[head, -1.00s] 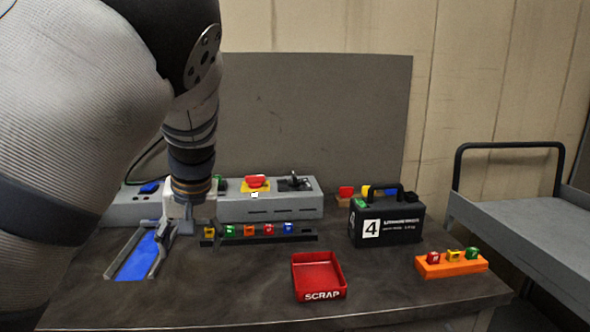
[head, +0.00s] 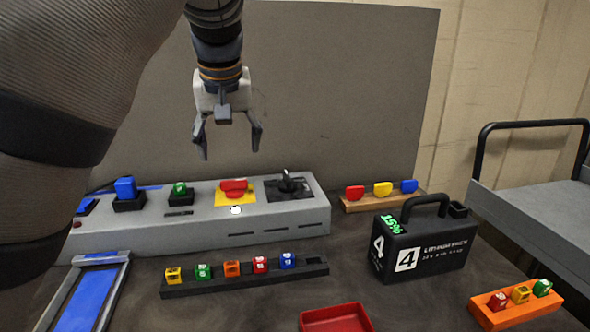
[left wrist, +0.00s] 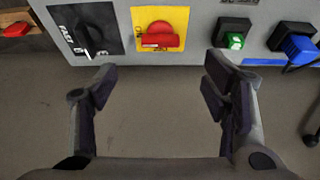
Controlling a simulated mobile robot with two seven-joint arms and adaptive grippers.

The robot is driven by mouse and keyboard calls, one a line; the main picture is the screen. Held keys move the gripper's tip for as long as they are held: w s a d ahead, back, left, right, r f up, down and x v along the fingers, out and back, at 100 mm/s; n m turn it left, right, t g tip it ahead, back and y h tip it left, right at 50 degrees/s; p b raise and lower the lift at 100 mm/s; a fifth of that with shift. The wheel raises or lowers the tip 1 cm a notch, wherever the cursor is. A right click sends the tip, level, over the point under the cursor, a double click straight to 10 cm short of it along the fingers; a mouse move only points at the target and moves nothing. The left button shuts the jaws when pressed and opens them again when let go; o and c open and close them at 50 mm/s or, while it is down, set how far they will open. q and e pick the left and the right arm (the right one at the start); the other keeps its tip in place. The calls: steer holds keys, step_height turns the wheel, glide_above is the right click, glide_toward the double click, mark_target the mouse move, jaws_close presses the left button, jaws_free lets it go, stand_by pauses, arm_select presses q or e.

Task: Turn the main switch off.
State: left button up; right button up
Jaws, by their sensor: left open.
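The main switch (head: 234,186) is a red rotary handle on a yellow plate (head: 222,199), on top of the grey control box (head: 270,226). Its handle lies crosswise in the head view. In the left wrist view the red handle (left wrist: 160,41) lies crosswise on its yellow plate (left wrist: 181,18); the plate's lettering is too small to read surely. My left gripper (head: 230,152) is open and empty, pointing down above the box, over the switch and apart from it. In the left wrist view the switch shows beyond the gap between the fingertips (left wrist: 160,72). My right gripper is out of view.
Beside the switch are a black selector knob (head: 288,182), a green cube in a socket (head: 180,190) and a blue one (head: 126,189). In front stand a black rack of cubes (head: 245,278), a battery case (head: 425,245) and a red tray (head: 337,318). A grey panel (head: 340,90) rises behind.

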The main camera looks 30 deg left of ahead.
mark_target(233, 180)
arm_select(q)
steer(key=x, duration=0.9)
steer(key=shift+a+f, duration=0.1)
steer(key=shift+f, duration=0.15)
steer(key=shift+w, duration=0.1)
steer(key=c, duration=1.2)
